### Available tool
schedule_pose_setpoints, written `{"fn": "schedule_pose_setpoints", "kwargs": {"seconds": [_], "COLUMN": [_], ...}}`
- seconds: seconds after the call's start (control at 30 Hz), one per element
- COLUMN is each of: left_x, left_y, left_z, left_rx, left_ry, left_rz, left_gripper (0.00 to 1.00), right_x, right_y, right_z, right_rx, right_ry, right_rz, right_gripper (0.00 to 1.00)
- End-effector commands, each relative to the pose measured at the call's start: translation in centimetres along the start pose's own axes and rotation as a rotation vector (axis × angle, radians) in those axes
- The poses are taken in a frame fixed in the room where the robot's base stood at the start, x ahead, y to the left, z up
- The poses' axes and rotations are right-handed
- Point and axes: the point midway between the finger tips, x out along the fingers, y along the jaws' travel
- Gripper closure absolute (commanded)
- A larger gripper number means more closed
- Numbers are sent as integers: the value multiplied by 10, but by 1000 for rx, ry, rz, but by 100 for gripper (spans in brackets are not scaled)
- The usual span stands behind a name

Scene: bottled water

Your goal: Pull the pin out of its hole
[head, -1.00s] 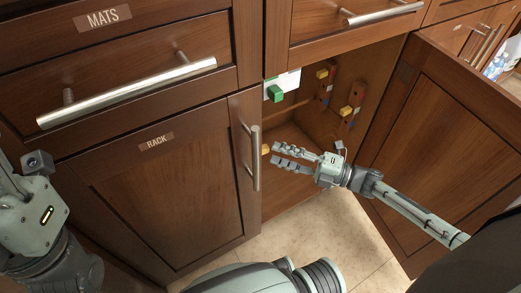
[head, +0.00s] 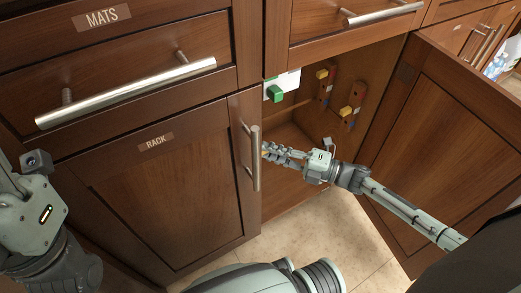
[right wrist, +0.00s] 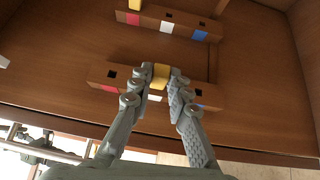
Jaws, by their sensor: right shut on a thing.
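My right gripper (head: 266,152) reaches into the open cabinet at its left side. In the right wrist view its fingers (right wrist: 161,80) are shut on a yellow pin (right wrist: 161,72). This pin is at the middle of a wooden strip (right wrist: 190,88), above the white mark; the fingers hide how deep it sits. Dark open holes show on either side, above the red and blue marks. In the head view the fingers and the cabinet front mostly hide this pin. Of my left arm, only the wrist part (head: 40,205) shows at the left edge; its fingers are outside the picture.
A second strip (right wrist: 180,27) has a yellow pin (right wrist: 134,5) by its red mark. More yellow pins (head: 321,74) (head: 346,111) sit on the cabinet's right wall. A green block (head: 275,93) is on a white plate. The cabinet door (head: 440,150) stands open at right.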

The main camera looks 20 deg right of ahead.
Motion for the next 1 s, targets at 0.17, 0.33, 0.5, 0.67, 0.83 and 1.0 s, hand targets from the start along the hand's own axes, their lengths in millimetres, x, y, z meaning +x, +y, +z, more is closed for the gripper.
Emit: {"fn": "schedule_pose_setpoints", "kwargs": {"seconds": [0.17, 0.33, 0.5, 0.67, 0.83, 1.0], "left_x": [0, -2, -5, -7, -10, -12], "left_y": [0, 0, 0, 0, 0, 0], "left_z": [0, 0, 1, 1, 2, 2], "left_rx": [0, 0, 1, 1, 1, 1], "left_ry": [0, 1, 1, 1, 2, 2], "left_rz": [1, 1, 1, 1, 1, 1], "left_gripper": [60, 60, 60, 60, 60, 60], "right_x": [-1, -3, -8, -12, -16, -20], "right_y": [-1, -2, -2, -3, -4, -3], "right_z": [0, 4, 9, 14, 19, 25], "right_rx": [0, -1, -1, -1, 0, -1], "right_ry": [-1, -1, -1, -2, -2, -1], "right_rz": [-2, -3, -4, -4, -5, -4], "right_gripper": [100, 100, 100, 100, 100, 100]}}
